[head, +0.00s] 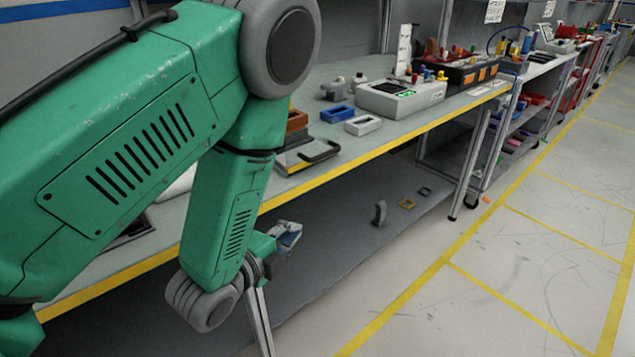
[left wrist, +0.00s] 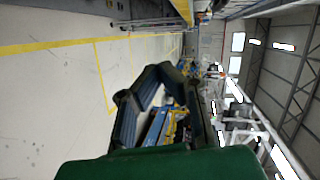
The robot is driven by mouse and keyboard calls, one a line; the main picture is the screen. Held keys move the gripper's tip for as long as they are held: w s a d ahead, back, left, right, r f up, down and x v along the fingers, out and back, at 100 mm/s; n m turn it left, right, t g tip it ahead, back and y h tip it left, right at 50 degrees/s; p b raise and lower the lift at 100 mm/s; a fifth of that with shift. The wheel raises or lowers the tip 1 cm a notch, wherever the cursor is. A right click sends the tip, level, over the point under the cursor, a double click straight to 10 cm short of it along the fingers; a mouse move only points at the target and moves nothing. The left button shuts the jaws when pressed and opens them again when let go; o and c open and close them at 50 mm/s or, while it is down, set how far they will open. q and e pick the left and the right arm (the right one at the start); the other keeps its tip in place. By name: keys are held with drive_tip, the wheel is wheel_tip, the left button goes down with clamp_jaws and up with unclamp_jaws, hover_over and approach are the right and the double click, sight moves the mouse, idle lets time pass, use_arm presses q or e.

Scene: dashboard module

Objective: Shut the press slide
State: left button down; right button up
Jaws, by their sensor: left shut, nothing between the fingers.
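A grey slide plate (head: 290,158) with a black bar handle (head: 322,153) and a yellow front edge sits at the front edge of the bench, partly hidden behind my green left arm. I take it to be the press slide. The press body is hidden, so I cannot tell how far the slide stands out. My left gripper (head: 289,236) is below the bench edge, lower than the handle and apart from it. In the left wrist view its dark fingers (left wrist: 168,76) are shut and hold nothing. My right gripper is out of view.
An orange-brown tray (head: 297,120), a blue tray (head: 337,114) and a white tray (head: 363,125) lie on the bench near the handle. A grey control box (head: 400,97) stands farther along. The floor at right is open.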

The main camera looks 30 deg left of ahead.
sight(302, 158)
use_arm(q)
wheel_tip(302, 158, up, 5)
drive_tip(key=w+m+t+h, duration=0.1)
drive_tip(key=w+m+t, duration=0.1)
drive_tip(key=m+t, duration=0.15)
drive_tip(key=w+a+r, duration=0.1)
drive_tip(key=w, duration=0.9)
drive_tip(key=shift+w+a+r+g+b, duration=0.25)
drive_tip(key=shift+w+r+g+b, duration=0.05)
drive_tip(key=shift+w+g+b, duration=0.05)
drive_tip(key=shift+d+m, duration=0.1)
drive_tip(key=shift+m, duration=0.15)
drive_tip(key=a, duration=0.1)
drive_tip(key=w+a, duration=0.1)
drive_tip(key=a, duration=0.1)
drive_tip(key=shift+w+a, duration=0.3)
drive_tip(key=shift+a, duration=0.3)
drive_tip(key=shift+d, duration=0.1)
